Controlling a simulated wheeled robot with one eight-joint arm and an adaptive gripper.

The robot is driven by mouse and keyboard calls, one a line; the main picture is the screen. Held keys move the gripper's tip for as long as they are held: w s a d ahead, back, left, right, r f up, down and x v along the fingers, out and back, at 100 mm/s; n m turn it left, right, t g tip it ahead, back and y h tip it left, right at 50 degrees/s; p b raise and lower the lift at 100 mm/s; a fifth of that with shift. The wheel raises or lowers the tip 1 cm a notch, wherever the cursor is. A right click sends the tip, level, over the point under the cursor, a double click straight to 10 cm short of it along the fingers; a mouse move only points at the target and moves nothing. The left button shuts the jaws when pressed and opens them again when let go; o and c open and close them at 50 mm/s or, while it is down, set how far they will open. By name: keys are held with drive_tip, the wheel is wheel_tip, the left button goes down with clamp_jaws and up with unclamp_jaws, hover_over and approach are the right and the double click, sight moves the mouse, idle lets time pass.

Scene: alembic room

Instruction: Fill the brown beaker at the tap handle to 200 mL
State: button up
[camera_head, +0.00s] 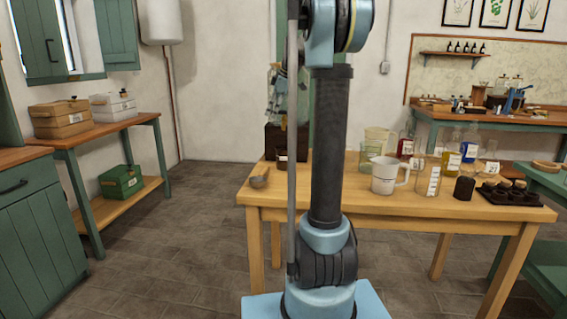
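I cannot make out the brown beaker for sure. No tap handle can be told apart.
The table also bears a metal scoop (260,180), a white jug (384,178), a clear labelled bottle (428,180), a dark cup (464,189), a black tray (512,199) and several coloured bottles behind. A side bench (110,131) stands left. The left floor is clear.

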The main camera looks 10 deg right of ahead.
drive_tip(key=shift+o, duration=0.6)
drive_tip(key=o, duration=0.5)
drive_tip(key=shift+c, duration=0.2)
drive_tip(key=shift+c, duration=1)
drive_tip(key=shift+r, duration=0.2)
drive_tip(key=shift+r, duration=3.35)
